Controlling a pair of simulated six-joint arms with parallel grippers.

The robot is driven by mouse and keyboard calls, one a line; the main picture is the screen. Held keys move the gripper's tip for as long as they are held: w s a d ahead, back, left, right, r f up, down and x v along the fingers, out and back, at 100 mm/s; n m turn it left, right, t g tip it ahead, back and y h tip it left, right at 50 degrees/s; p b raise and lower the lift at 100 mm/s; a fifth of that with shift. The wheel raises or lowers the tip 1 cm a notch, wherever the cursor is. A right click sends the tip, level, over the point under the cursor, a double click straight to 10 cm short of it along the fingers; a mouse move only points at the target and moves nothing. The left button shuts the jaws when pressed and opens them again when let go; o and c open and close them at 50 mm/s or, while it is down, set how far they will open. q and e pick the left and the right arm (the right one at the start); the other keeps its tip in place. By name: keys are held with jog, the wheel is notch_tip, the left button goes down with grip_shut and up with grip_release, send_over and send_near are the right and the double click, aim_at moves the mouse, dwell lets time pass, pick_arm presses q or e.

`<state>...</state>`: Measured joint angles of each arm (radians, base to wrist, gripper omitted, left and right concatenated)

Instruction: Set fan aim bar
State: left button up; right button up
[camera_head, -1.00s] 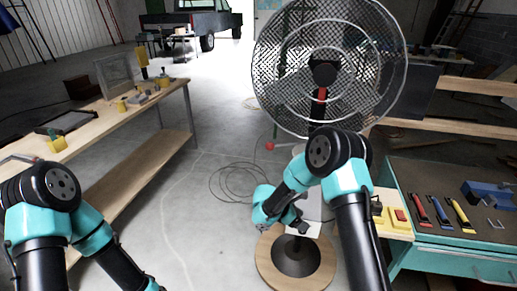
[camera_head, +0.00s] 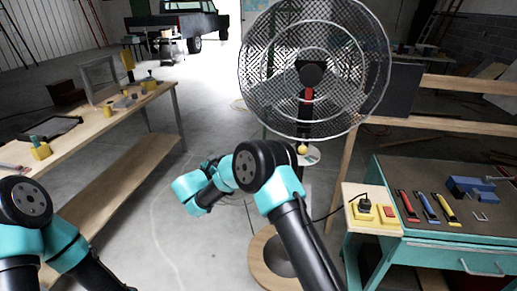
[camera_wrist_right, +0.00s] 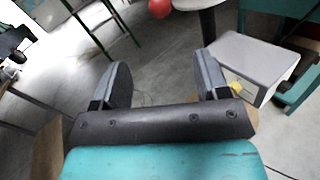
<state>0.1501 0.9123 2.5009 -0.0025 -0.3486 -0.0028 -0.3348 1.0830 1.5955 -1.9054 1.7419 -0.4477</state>
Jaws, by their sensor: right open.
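The large round fan (camera_head: 262,75) stands at centre right in the head view, its wire cage facing me. A red-marked upright part (camera_head: 308,95) runs down from its hub. A small yellow ball (camera_head: 303,149) shows below the cage. The wooden disc base (camera_head: 262,252) is partly hidden by my right arm. In the right wrist view a red ball (camera_wrist_right: 160,7) is at the top edge, beyond and between my fingers; I cannot tell if it ends the aim bar. My right gripper (camera_wrist_right: 162,80) is open and empty, apart from the ball. My left gripper is out of view.
A long wooden workbench (camera_head: 100,125) stands at left. A whitish box (camera_wrist_right: 250,62) is right of my fingers. The floor between bench and fan is open.

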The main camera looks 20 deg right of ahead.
jog(key=x, duration=1.7)
jog(key=shift+w+d, duration=0.1)
jog(key=c, duration=1.2)
jog(key=shift+c, duration=0.2)
